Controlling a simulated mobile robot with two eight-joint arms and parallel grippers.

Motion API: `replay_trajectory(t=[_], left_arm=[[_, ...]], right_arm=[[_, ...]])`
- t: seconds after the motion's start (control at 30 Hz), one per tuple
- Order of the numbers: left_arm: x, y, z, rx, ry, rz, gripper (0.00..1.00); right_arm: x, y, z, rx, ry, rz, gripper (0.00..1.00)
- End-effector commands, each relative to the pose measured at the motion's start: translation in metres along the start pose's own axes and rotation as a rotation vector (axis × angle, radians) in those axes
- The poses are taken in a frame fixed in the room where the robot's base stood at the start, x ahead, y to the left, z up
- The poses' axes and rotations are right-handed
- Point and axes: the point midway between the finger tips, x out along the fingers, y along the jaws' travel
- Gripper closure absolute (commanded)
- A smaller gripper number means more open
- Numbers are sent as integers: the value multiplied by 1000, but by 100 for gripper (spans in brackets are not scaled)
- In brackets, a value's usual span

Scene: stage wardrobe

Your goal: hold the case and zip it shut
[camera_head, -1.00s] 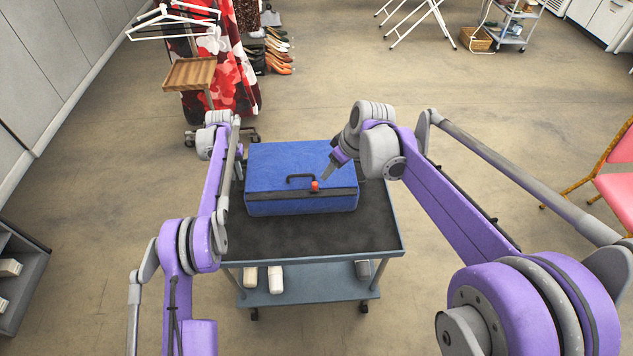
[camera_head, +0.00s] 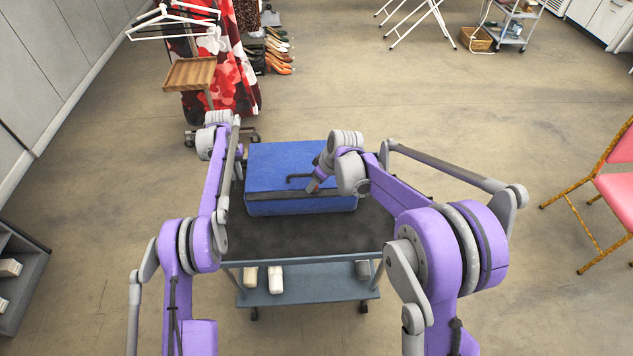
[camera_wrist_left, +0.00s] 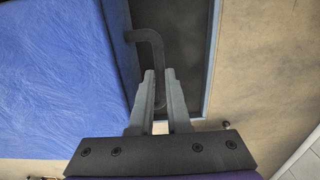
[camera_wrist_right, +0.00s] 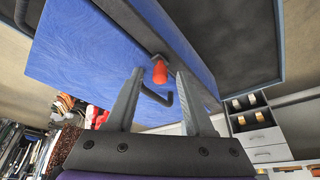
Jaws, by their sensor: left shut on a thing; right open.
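My left gripper (camera_head: 239,176) is at the case's left end. In the left wrist view it is shut on a dark bent side handle (camera_wrist_left: 152,42). My right gripper (camera_wrist_right: 160,72) is open over the case's front edge. The orange-red zip pull (camera_wrist_right: 160,74) appears between its fingertips in the right wrist view; whether they touch it I cannot tell. In the head view the right gripper hides the pull.
The case stands on a cart with a dark top (camera_head: 290,235); its front part is bare. White rolls (camera_head: 262,279) lie on the lower shelf. A pink chair (camera_head: 612,190) is at the right, and a clothes rack with a red patterned garment (camera_head: 228,60) stands behind.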

Motion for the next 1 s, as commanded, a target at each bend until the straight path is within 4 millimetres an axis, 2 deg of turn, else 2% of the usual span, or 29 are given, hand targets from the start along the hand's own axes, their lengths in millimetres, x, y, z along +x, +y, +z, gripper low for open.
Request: replay_trajectory(t=[0.3,0.37,0.6,1.0], left_arm=[[0,1,0,0,0,1,100],[0,1,0,0,0,1,100],[0,1,0,0,0,1,100],[0,1,0,0,0,1,100]], right_arm=[[3,0,0,0,0,0,47],[3,0,0,0,0,0,56],[3,0,0,0,0,0,99],[3,0,0,0,0,0,100]])
